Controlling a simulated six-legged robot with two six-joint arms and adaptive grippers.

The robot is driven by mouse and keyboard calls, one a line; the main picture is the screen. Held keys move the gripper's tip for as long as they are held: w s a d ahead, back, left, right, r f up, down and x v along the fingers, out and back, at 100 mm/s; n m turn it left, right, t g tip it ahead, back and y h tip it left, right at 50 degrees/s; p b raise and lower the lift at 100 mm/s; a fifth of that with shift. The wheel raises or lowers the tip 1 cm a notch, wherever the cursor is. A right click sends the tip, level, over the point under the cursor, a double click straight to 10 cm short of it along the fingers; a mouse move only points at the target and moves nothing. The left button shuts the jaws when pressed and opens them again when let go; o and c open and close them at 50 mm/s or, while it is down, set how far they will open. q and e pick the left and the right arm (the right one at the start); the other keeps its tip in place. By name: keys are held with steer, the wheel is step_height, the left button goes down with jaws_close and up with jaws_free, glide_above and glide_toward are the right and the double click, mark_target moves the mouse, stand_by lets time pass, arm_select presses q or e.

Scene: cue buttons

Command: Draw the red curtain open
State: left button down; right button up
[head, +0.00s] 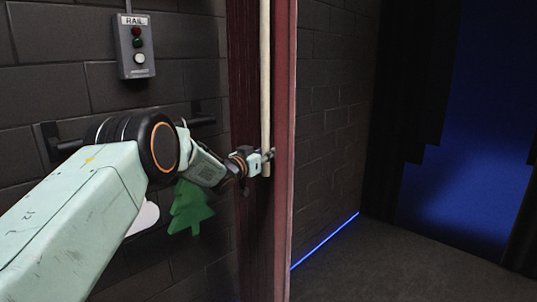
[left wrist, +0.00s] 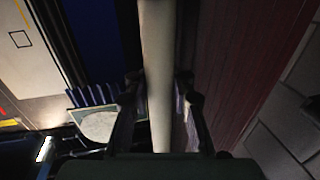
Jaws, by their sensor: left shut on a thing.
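My left gripper (head: 264,161) is shut on a pale upright rod (head: 265,80) near the rod's lower end. In the left wrist view the rod (left wrist: 156,70) runs between the two fingers of the left gripper (left wrist: 156,95). The rod hangs in front of a dark red upright (head: 284,130), whose flat faces look like a post or frame. Its red surface also shows to the right of the rod in the left wrist view (left wrist: 235,65). I cannot make out a red curtain as cloth. My right gripper is not in view.
A green tree-shaped piece (head: 190,208) hangs below my forearm. Right of the upright is open dark floor (head: 400,265), with a blue-lit area (head: 480,150) beyond.

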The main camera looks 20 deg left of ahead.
arm_select(q)
steer(key=shift+s+a+f, duration=0.1)
steer(key=shift+a+f, duration=0.15)
steer(key=shift+a, duration=0.05)
steer(key=c, duration=1.6)
jaws_free()
steer(key=o, duration=0.5)
steer(key=shift+s+a+r, duration=0.15)
steer(key=shift+s+r, duration=0.1)
steer(key=shift+r, duration=0.05)
steer(key=shift+c, duration=0.2)
steer(key=shift+w+d, duration=0.25)
steer(key=s+a, duration=0.2)
steer(key=s, duration=1)
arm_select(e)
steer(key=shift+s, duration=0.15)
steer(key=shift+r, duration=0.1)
